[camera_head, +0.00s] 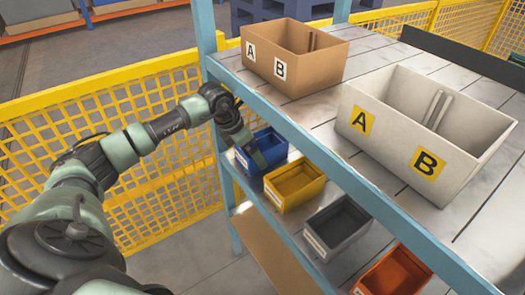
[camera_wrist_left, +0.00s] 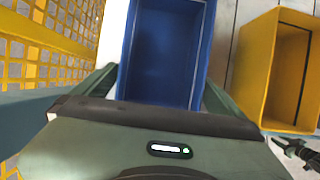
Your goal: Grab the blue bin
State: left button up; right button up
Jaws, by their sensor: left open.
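The blue bin (camera_head: 271,143) is an open-topped box on the lower shelf, at the far left end of a row of bins. My left gripper (camera_head: 252,152) reaches in from the left and is at the near side of this bin, partly covering it. In the left wrist view the blue bin (camera_wrist_left: 170,50) lies ahead between the two spread green fingers of the left gripper (camera_wrist_left: 160,82). The gripper is open and holds nothing. Whether a finger touches the bin I cannot tell. The bin's near end is hidden behind the gripper body in the wrist view.
A yellow bin (camera_head: 294,184) stands close beside the blue one, then a grey bin (camera_head: 337,226) and an orange bin (camera_head: 396,274). The upper shelf holds a brown box (camera_head: 270,66) and a white box (camera_head: 391,157). A blue rack post (camera_head: 222,150) and yellow fence (camera_head: 160,195) stand nearby.

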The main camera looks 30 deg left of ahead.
aim_at(264, 146)
pick_arm(q)
jog(key=shift+w+d, duration=0.1)
jog(key=shift+w, duration=0.2)
jog(key=w, duration=0.1)
jog(key=w+d, duration=0.1)
jog(key=w, duration=0.1)
jog(key=w+d+b, duration=0.1)
jog(key=shift+w+f, duration=0.15)
jog(key=shift+f, duration=0.15)
jog(key=shift+w+f, duration=0.1)
jog(key=shift+f, duration=0.2)
jog(key=shift+a, duration=0.1)
pick_arm(e)
jog(key=shift+w+d+f, duration=0.35)
jog(key=shift+w+f, duration=0.05)
jog(key=shift+f, duration=0.2)
pick_arm(q)
jog(key=shift+r, duration=0.1)
jog(key=shift+f+b, duration=0.3)
pick_arm(e)
jog(key=shift+f, duration=0.2)
jog(key=shift+a, duration=0.1)
pick_arm(q)
jog(key=c, duration=1.3)
pick_arm(e)
jog(key=shift+s+a, duration=0.1)
pick_arm(q)
jog(key=shift+r, duration=0.35)
pick_arm(e)
jog(key=shift+r, duration=0.25)
